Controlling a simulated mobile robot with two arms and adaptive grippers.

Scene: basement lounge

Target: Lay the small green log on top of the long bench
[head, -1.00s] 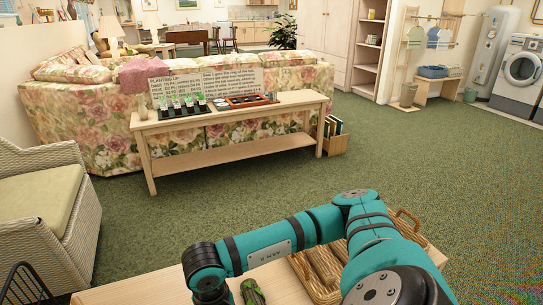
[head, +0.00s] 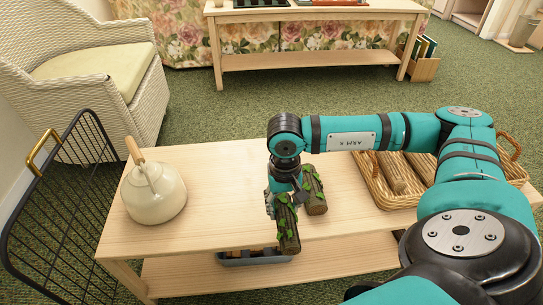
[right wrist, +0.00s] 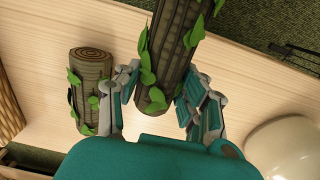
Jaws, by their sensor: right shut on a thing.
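My right gripper (head: 283,196) is shut on a brown log with green leaves (head: 288,228); in the right wrist view this log (right wrist: 170,50) sits between the two fingers (right wrist: 163,95). In the head view its lower end overlaps the front edge of the near wooden bench (head: 225,190). I cannot tell its height above the top. A second leafy log (head: 315,192) rests on this bench just right of the gripper, and it also shows in the right wrist view (right wrist: 90,85). A longer-looking wooden bench (head: 310,15) stands across the carpet. My left gripper is out of view.
A cream kettle (head: 154,192) stands on the near bench's left end. A wicker basket of plain logs (head: 375,182) is at its right. A grey bin (head: 255,258) sits on the lower shelf. A black wire rack (head: 60,215) and wicker armchair (head: 145,85) are left.

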